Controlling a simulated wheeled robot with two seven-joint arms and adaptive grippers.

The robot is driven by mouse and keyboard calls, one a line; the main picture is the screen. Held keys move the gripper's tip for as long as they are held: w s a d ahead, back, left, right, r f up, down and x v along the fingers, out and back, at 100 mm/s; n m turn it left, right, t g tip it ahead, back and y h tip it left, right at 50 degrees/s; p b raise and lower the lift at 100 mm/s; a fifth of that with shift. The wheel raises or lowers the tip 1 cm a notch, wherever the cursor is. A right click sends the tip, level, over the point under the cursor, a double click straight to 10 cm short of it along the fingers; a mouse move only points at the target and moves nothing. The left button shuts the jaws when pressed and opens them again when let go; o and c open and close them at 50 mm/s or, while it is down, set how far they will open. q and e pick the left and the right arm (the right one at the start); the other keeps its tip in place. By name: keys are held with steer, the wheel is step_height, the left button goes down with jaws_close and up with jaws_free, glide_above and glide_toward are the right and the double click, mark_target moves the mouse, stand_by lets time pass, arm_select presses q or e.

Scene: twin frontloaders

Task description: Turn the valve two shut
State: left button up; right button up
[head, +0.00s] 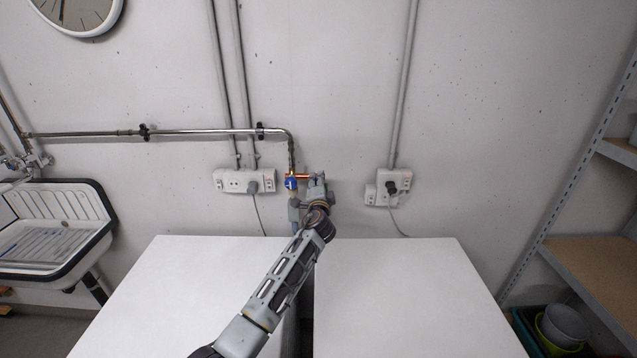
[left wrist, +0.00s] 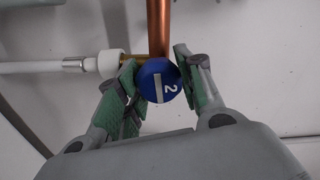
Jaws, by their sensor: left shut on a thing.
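Valve two is a round blue knob (left wrist: 159,81) with a white "2" and a white bar on its face. It also shows in the head view as a small blue spot (head: 291,183) on the wall pipe, between the two machines. My left gripper (left wrist: 156,84) is shut on the knob, with one green-padded finger on each side of it. In the head view my left gripper (head: 308,188) reaches up to the valve, and its fingers are too small to make out well. My right gripper is not in view.
A copper pipe (left wrist: 159,28) and a white hose fitting (left wrist: 108,64) meet at the valve. Two white frontloader tops (head: 190,285) (head: 405,285) stand below, with a narrow gap between. Wall sockets (head: 228,181) (head: 388,187) flank the valve. A sink (head: 95,240) is left, shelves (head: 590,262) right.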

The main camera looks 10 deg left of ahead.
arm_select(q)
steer(key=shift+m, duration=0.4)
steer(key=o, duration=1)
steer(key=shift+d, duration=0.1)
steer(key=shift+s, duration=0.2)
steer(key=shift+s+d, duration=0.4)
steer(key=shift+s, duration=1.5)
steer(key=shift+s+d, duration=0.35)
steer(key=shift+s, duration=1.55)
steer(key=shift+s+d, duration=0.4)
steer(key=shift+s, duration=1.5)
steer(key=shift+f, duration=0.15)
